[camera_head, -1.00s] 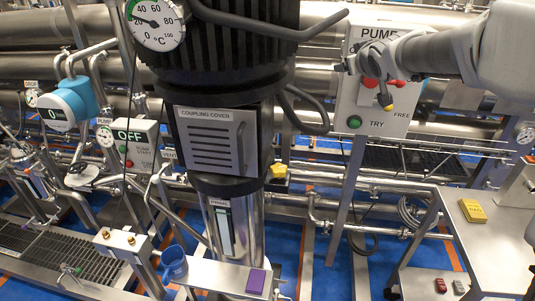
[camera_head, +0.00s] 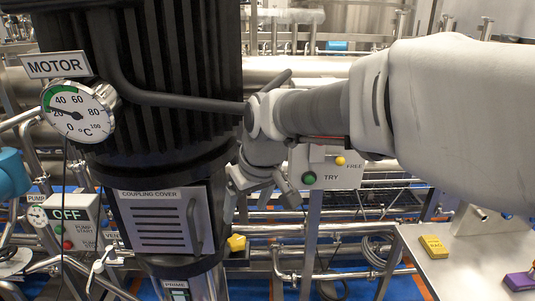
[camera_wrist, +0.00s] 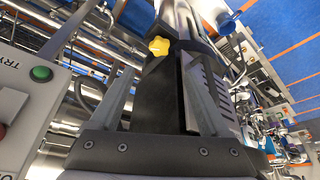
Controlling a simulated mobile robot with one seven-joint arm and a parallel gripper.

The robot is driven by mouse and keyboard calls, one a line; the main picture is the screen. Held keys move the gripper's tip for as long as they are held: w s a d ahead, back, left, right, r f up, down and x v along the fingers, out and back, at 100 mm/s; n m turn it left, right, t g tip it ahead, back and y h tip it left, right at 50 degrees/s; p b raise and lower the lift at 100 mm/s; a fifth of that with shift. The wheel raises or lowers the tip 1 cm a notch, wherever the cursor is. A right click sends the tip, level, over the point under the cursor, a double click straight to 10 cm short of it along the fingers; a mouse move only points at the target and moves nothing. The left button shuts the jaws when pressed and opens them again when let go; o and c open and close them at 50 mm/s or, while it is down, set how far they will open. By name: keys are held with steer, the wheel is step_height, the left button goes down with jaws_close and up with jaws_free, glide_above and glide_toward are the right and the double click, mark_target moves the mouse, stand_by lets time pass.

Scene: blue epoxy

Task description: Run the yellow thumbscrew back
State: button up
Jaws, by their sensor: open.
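The yellow thumbscrew (camera_head: 236,243) is a small lobed knob at the right edge of the coupling cover's housing, below the motor. In the wrist view the thumbscrew (camera_wrist: 159,46) lies ahead, beyond and between my fingertips, on the dark housing. My gripper (camera_head: 258,190) hangs above and slightly right of the thumbscrew in the head view, apart from it. In the wrist view my gripper (camera_wrist: 155,72) is open with nothing between its fingers. The slotted coupling cover (camera_head: 160,222) has a bar handle on its right side. How far the thumbscrew is screwed in cannot be told.
The TRY/FREE panel (camera_head: 318,178) stands behind my gripper, with a green button and a yellow-tipped lever. The black motor (camera_head: 150,60) and its curved bar are close on the left. A steel table (camera_head: 465,270) at right bears a yellow pad (camera_head: 433,246) and a purple block (camera_head: 520,280).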

mark_target(237, 240)
steer(key=x, duration=1.3)
steer(key=shift+w+a+f, duration=0.1)
steer(key=shift+w+f, duration=0.1)
steer(key=shift+f, duration=0.1)
jaws_close()
